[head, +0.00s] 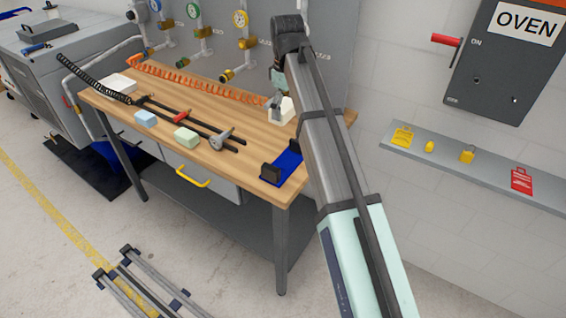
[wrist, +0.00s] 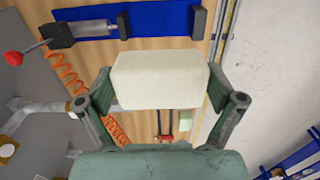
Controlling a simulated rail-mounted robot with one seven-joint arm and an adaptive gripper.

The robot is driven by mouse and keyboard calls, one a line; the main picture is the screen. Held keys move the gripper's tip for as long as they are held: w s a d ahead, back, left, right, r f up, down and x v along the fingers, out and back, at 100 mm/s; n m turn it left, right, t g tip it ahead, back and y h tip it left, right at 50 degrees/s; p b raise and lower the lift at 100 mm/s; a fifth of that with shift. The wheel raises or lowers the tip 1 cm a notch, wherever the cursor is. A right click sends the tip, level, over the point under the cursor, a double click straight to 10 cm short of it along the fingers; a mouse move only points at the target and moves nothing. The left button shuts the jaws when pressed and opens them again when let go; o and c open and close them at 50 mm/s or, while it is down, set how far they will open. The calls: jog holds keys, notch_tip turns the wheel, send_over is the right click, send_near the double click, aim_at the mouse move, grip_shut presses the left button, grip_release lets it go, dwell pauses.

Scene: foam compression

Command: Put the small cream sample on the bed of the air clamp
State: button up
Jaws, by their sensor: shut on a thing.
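The cream sample (wrist: 160,80) is a pale block held between the two fingers of my gripper (wrist: 160,100) in the wrist view. In the head view, the sample (head: 282,112) is above the far right part of the workbench, under my gripper (head: 277,100). The air clamp (head: 288,163) stands at the bench's front right corner, with a blue bed and dark jaws; my arm hides part of it. In the wrist view its blue bed (wrist: 160,18) runs across the top, beyond the sample and apart from it. A dark jaw (wrist: 197,22) stands at the bed's right end.
A light blue block (head: 145,118), a pale green block (head: 186,137) and a white block (head: 118,83) lie on the wooden workbench (head: 235,165). A bar clamp (head: 215,135) lies among them. An orange coiled hose (head: 200,83) runs along the back.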

aim_at(286, 166)
notch_tip(286, 166, down, 19)
jog(key=p, duration=0.4)
jog(key=shift+f, duration=0.15)
jog(key=o, duration=0.6)
jog(key=shift+c, duration=0.2)
notch_tip(286, 166, up, 12)
jog(key=b, duration=0.2)
dwell(0.5)
